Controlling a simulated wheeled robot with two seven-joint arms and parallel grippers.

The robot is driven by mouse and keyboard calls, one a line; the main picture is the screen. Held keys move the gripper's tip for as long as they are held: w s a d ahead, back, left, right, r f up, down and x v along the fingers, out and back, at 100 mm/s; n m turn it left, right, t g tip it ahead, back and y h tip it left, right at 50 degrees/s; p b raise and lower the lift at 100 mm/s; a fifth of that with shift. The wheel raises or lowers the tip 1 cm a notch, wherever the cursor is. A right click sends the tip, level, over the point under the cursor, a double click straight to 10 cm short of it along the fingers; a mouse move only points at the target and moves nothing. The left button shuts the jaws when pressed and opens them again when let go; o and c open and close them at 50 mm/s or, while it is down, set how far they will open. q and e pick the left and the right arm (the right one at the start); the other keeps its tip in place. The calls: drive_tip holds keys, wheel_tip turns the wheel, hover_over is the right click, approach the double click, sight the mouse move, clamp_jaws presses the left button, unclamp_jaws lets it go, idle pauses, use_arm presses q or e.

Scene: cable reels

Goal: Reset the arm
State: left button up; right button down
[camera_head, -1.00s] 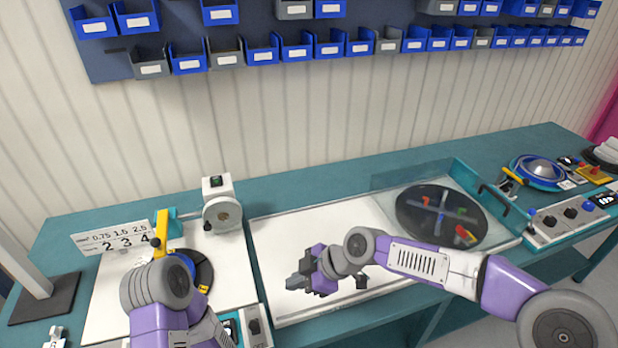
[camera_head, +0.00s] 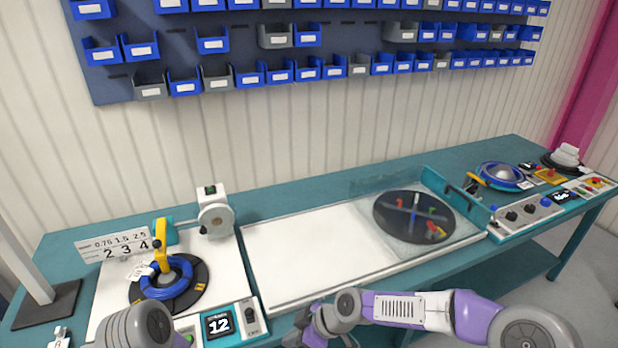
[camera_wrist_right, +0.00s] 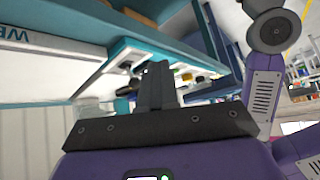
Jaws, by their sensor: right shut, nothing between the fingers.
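My right gripper (camera_head: 303,328) is low in the head view, in front of the bench's front edge, its fingers toward the left. In the right wrist view its dark fingers (camera_wrist_right: 157,84) are together with nothing between them. My left arm shows only as a grey joint at the bottom left of the head view; its gripper is out of the picture. A blue cable coil (camera_head: 168,279) lies on the black turntable (camera_head: 197,289) at the left, under a yellow arm (camera_head: 161,240).
The white work surface (camera_head: 310,255) in the middle is bare. A black disc (camera_head: 390,215) with coloured pegs sits behind a clear guard at the right. A control box (camera_head: 222,325) reads 12. Farther right are a blue reel (camera_head: 503,174) and a knob panel (camera_head: 522,218). Bins (camera_head: 307,67) hang behind.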

drive_tip(key=s+d+f+m+h, duration=0.1)
drive_tip(key=s+d+f+m, duration=0.3)
drive_tip(key=f, duration=0.4)
drive_tip(key=s+d+f+m+h, duration=0.1)
drive_tip(key=s+d+f+m, duration=0.4)
drive_tip(key=s+f+m, duration=0.2)
drive_tip(key=s+d+f+m+h, duration=0.2)
drive_tip(key=s+d+f+m, duration=0.2)
drive_tip(key=f, duration=0.6)
drive_tip(key=s+m, duration=0.1)
drive_tip(key=m, duration=0.1)
drive_tip(key=shift+s+d+f+m+g, duration=0.2)
drive_tip(key=shift+s+m+g, duration=0.1)
drive_tip(key=shift+s+m, duration=0.1)
drive_tip(key=c, duration=1.8)
unclamp_jaws()
drive_tip(key=shift+c, duration=0.2)
